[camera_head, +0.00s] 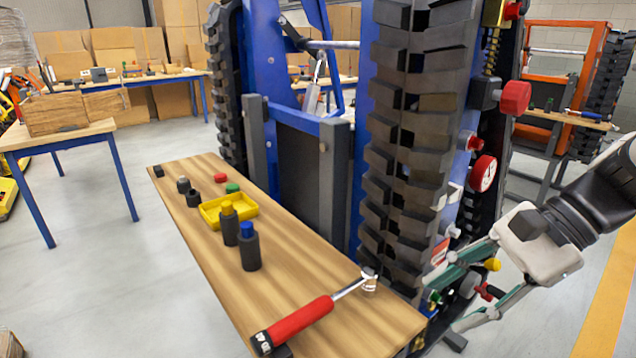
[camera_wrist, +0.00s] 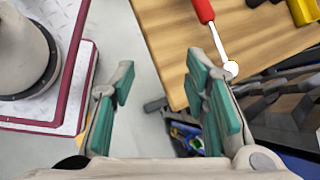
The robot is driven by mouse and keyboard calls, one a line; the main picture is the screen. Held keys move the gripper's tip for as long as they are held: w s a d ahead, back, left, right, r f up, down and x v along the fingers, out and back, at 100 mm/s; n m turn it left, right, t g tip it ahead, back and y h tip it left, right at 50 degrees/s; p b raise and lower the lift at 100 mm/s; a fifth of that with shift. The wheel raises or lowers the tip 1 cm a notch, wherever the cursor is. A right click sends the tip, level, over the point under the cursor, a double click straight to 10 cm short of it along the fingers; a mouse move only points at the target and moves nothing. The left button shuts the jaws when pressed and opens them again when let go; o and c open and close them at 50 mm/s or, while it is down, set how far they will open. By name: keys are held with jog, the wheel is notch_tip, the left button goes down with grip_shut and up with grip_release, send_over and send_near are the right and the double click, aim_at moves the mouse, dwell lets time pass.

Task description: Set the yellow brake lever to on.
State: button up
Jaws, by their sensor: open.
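A small yellow knob (camera_head: 492,264), possibly the end of the brake lever, shows on the lower right side of the tracked carrier (camera_head: 400,130). Its shaft and its setting cannot be made out. My gripper (camera_head: 446,299) is open beside the carrier's lower right side. In the picture the knob lies between its fingers, but I cannot tell the depth or any contact. In the wrist view my gripper (camera_wrist: 160,100) has its green-padded fingers wide apart with nothing held. No yellow lever is recognisable there.
A wooden table (camera_head: 200,245) stands left of the carrier. It holds a red-handled wrench (camera_head: 300,321), a yellow tray (camera_head: 210,215) and dark bottles. Red round knobs (camera_head: 483,173) stick out from the carrier above my gripper. Clear floor (camera_head: 100,290) lies left of the table.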

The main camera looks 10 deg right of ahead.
jog(key=w+d+f+m+t+y+p, duration=0.15)
jog(key=w+d+m+t, duration=0.35)
jog(key=d+m, duration=0.55)
jog(key=m+t+h, duration=0.3)
jog(key=m+t, duration=0.3)
jog(key=m, duration=0.1)
send_near(500, 266)
jog(key=b+x, duration=0.2)
jog(key=x, duration=0.8)
jog(key=shift+w+a, duration=0.25)
jog(key=shift+w, duration=0.1)
grip_shut()
